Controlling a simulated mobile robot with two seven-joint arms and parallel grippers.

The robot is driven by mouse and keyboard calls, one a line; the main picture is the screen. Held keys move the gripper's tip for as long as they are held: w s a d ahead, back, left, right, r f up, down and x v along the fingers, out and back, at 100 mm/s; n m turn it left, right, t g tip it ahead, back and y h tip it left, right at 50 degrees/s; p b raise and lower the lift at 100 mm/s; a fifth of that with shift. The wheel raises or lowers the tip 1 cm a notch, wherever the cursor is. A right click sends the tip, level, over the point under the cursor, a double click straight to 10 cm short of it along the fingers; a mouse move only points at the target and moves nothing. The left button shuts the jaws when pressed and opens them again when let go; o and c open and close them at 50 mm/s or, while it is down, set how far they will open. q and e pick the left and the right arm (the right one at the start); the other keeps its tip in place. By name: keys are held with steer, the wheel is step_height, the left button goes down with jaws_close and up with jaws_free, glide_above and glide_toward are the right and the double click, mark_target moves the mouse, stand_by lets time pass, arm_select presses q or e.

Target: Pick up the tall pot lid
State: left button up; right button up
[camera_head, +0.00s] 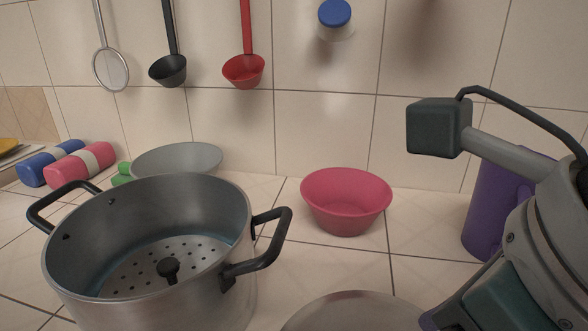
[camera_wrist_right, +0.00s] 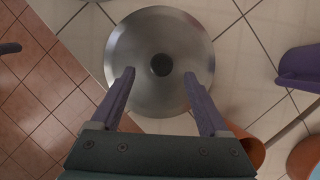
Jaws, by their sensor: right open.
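A round metal lid (camera_wrist_right: 160,32) with a dark knob (camera_wrist_right: 161,65) at its centre lies flat on the tiled counter in the right wrist view. In the head view only its upper edge (camera_head: 352,312) shows at the bottom. My right gripper (camera_wrist_right: 158,76) is open above the lid, with its two purple fingers on either side of the knob in that view. Nothing is between the fingertips except the view of the knob below; I cannot tell the height gap. My left gripper is not in view.
A large steel pot (camera_head: 160,312) with a perforated insert stands at the left. A pink bowl (camera_head: 346,198), a grey bowl (camera_head: 178,158) and a purple jug (camera_head: 488,213) stand near the wall. Ladles hang above. The counter edge borders brown floor tiles (camera_wrist_right: 38,95).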

steer(key=b+x, duration=0.1)
steer(key=x, duration=0.3)
steer(key=shift+w+f, duration=0.1)
jaws_close()
stand_by(0.5)
